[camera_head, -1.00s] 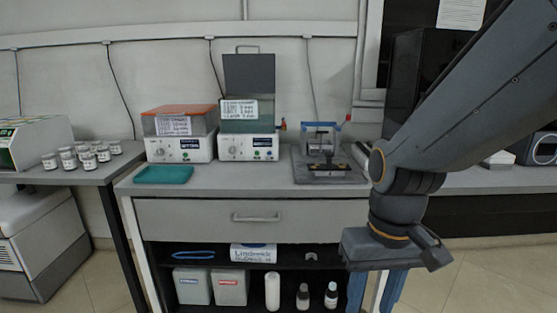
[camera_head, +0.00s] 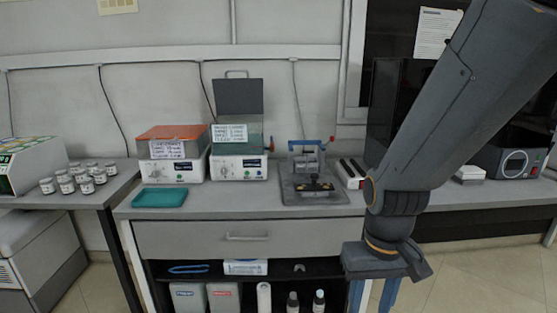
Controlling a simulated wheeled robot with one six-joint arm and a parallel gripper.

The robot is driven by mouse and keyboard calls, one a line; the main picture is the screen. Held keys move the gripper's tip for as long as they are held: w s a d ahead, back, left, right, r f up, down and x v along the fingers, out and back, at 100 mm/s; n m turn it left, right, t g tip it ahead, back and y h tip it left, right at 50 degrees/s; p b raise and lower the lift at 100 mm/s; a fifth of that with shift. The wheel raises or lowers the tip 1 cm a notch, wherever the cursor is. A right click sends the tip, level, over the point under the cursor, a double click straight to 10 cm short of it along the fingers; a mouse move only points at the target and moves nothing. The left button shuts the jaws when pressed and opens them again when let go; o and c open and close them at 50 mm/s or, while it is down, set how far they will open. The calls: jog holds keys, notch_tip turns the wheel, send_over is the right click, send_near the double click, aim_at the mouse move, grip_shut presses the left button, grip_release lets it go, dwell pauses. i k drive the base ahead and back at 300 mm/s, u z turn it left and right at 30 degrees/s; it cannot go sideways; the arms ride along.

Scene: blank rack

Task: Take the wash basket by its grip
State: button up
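The thing that looks most like the wash basket (camera_head: 306,163) is a small grey metal frame with an upright blue-ended grip across its top. It stands on a dark grey tray (camera_head: 335,196) on the bench; its inside is too small to make out. My gripper (camera_head: 373,298) hangs at the lower right, in front of the bench and below its top, well apart from the basket.
Left of the basket stand an open-lidded bath (camera_head: 240,166) and an orange-lidded bath (camera_head: 174,170). A teal tray (camera_head: 159,198) lies in front. A dark-topped rack (camera_head: 350,174) is close on the basket's right. Several jars (camera_head: 75,180) stand far left. The bench front edge is clear.

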aim_at(301, 165)
jog(key=u, duration=0.55)
jog(key=i, duration=1.35)
jog(key=z, duration=0.55)
jog(key=i, duration=0.6)
jog(key=z, duration=0.4)
